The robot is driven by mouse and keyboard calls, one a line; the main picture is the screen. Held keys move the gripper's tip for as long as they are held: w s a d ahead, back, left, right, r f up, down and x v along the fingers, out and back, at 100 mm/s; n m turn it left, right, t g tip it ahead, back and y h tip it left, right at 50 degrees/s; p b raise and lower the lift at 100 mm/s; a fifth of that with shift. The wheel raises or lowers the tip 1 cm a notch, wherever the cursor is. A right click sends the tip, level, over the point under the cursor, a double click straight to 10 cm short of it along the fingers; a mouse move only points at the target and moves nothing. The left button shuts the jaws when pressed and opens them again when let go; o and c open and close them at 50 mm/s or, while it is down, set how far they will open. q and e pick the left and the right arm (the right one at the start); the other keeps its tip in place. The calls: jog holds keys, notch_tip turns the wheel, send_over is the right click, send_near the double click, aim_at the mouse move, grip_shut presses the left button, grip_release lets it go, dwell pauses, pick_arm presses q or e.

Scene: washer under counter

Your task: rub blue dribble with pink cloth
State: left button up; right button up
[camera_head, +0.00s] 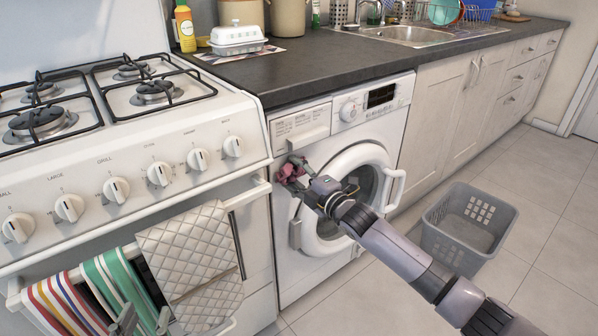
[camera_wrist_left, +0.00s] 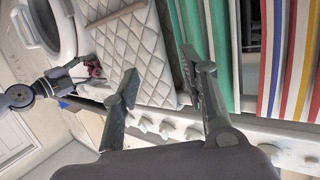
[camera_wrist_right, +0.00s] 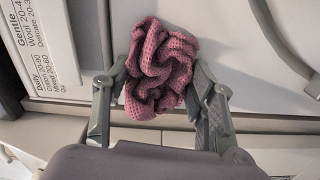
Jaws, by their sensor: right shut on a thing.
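The pink cloth (camera_head: 290,171) is a crumpled bundle between the fingers of my right gripper (camera_head: 296,174). In the right wrist view, both fingers press on the sides of the cloth (camera_wrist_right: 158,65), in front of the white washer front. The cloth is at the upper left of the washing machine (camera_head: 300,262), below its drawer and beside the round door; I cannot tell whether it touches the panel. My left gripper (camera_wrist_left: 158,62) is open and empty, near the towels on the oven.
The stove (camera_head: 130,140) stands left of the washer, with a quilted cloth (camera_head: 195,265) and striped towels on its front rail. A grey basket (camera_head: 468,225) is on the floor at right. The dark counter (camera_head: 340,65) runs above the washer.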

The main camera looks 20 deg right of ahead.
jog(key=shift+s+a+p, duration=0.3)
jog(key=shift+a+p, duration=0.1)
jog(key=shift+a, duration=0.55)
jog(key=shift+s+a, duration=0.2)
jog(key=shift+a, duration=0.25)
pick_arm(q)
jog(key=s+a+f+g+y, duration=0.1)
jog(key=s+f+g, duration=0.2)
jog(key=f, duration=0.3)
jog(key=shift+s+a+g, duration=0.15)
jog(key=shift+a+g, duration=0.25)
jog(key=shift+p, duration=0.3)
pick_arm(e)
jog(key=shift+d, duration=0.1)
